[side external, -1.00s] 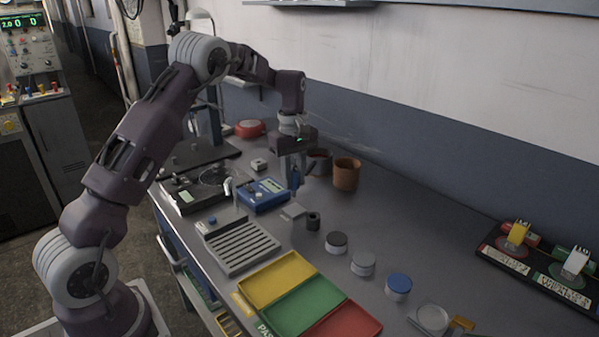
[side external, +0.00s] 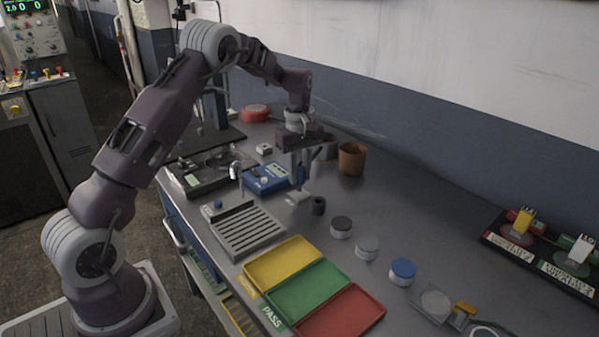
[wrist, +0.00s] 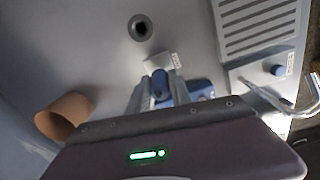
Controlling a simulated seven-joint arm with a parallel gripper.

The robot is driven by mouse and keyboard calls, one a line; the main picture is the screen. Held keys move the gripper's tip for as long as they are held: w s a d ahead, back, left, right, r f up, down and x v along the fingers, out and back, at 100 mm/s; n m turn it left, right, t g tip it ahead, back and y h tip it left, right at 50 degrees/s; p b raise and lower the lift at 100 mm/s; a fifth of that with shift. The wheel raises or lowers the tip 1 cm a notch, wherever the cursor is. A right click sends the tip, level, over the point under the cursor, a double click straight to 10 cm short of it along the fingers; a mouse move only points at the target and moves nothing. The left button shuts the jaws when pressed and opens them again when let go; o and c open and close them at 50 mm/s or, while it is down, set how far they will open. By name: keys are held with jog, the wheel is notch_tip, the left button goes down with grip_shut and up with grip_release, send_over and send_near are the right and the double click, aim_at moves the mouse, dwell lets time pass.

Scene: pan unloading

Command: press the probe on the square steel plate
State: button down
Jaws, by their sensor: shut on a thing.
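My gripper (side external: 299,185) is shut on the blue probe (side external: 301,175) and points down over the bench. The probe also shows between the grey fingers in the wrist view (wrist: 160,86). The small, pale square steel plate (side external: 297,199) lies on the bench just below the probe tip. In the wrist view the plate (wrist: 156,61) is partly covered by the fingers and has a small label beside it. I cannot tell whether the tip touches the plate.
A blue meter (side external: 266,179) stands left of my gripper, and a dark hollow cylinder (side external: 318,206) to the right. A slotted grey rack (side external: 248,233), a tray with yellow, green and red sections (side external: 312,290) and several round pots are nearer. A brown cup (side external: 352,158) stands behind.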

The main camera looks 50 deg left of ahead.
jog(key=shift+f, duration=0.5)
dwell(1.1)
jog(key=shift+r, duration=2.55)
